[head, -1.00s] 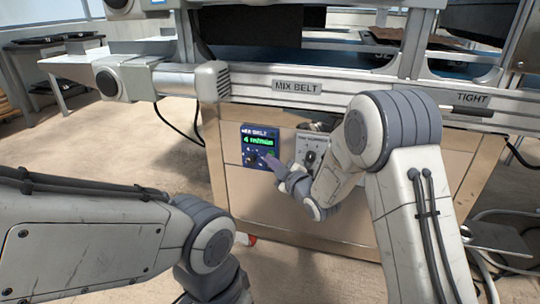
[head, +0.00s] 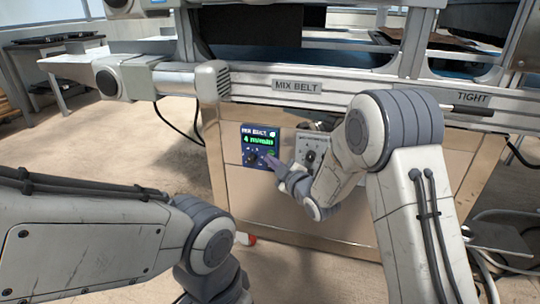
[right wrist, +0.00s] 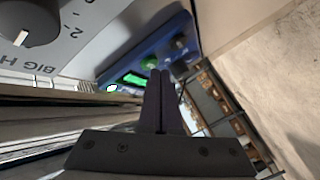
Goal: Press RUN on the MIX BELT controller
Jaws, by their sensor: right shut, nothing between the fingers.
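The MIX BELT controller (head: 249,146) is a small blue box on the tan cabinet front, with a green lit display reading about "4 m/min" and a dark knob below it. My left gripper is out of view.
A grey controller with a dial (head: 311,150) is mounted just right of the blue one and also shows in the right wrist view (right wrist: 45,35). The conveyor's metal rail (head: 350,103), labelled MIX BELT, runs above both. Open floor lies left of the cabinet.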

